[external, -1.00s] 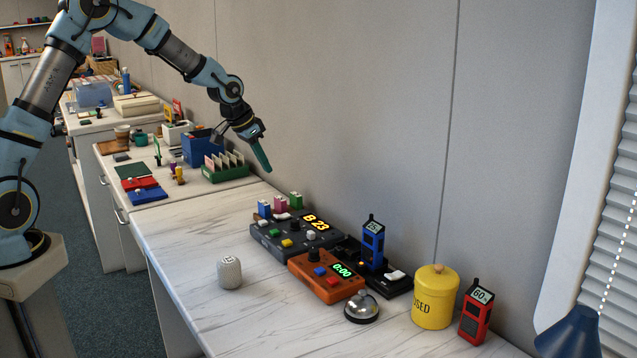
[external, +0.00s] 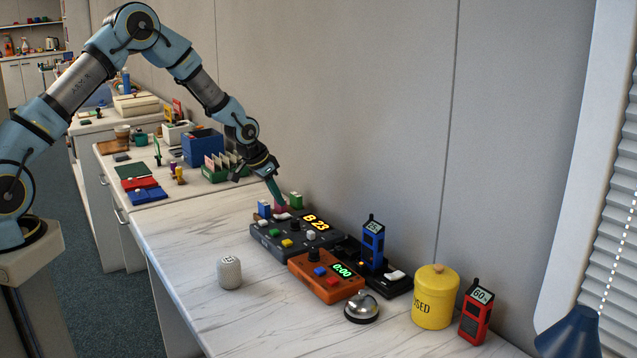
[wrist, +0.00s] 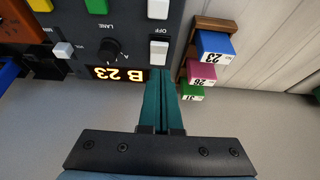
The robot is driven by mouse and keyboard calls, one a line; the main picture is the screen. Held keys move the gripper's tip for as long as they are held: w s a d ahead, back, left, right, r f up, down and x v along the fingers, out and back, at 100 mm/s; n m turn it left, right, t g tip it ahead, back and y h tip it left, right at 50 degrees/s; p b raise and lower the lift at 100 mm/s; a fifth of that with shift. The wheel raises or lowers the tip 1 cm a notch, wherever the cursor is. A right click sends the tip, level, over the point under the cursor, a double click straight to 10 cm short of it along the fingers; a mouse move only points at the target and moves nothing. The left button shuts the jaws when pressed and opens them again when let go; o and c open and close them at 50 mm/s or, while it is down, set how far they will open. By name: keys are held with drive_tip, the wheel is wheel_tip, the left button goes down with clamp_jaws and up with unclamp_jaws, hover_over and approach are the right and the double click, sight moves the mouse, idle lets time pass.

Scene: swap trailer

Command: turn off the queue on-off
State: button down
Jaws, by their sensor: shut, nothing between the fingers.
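The dark grey queue console (external: 262,240) lies on the desk, its display (external: 316,222) lit with "B 23". In the wrist view the console (wrist: 128,30) shows upside down, with its lit display (wrist: 118,74). A white rocker switch (wrist: 158,52) beside an "OFF" label sits near the display; it also shows at the console's back left in the external view (external: 282,216). My gripper (external: 280,202) is shut and empty, its teal fingers pointing down over that end. In the wrist view the fingertips (wrist: 163,86) appear just short of the rocker; I cannot tell whether they touch.
Blue, pink and green numbered blocks (wrist: 215,47) stand on a wooden rack close beside the fingers. An orange timer box (external: 325,278), a bell (external: 361,307), a blue handset (external: 373,245) and a yellow canister (external: 434,297) stand to the right. The desk's front left is clear around a white knurled cylinder (external: 229,272).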

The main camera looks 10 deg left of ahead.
sight(274, 221)
drive_tip(key=shift+s+a+f, duration=0.15)
drive_tip(key=shift+s+f, duration=0.05)
drive_tip(key=shift+f, duration=0.4)
drive_tip(key=shift+s+a+f, duration=0.15)
drive_tip(key=shift+f, duration=0.4)
drive_tip(key=shift+s+a+f+b, duration=0.15)
drive_tip(key=shift+a+f+b, duration=0.05)
drive_tip(key=shift+f+b, duration=0.25)
drive_tip(key=shift+r, duration=0.15)
drive_tip(key=shift+d, duration=0.1)
drive_tip(key=shift+w+d+r+p, duration=0.35)
drive_tip(key=shift+w+d, duration=0.1)
drive_tip(key=shift+w, duration=0.1)
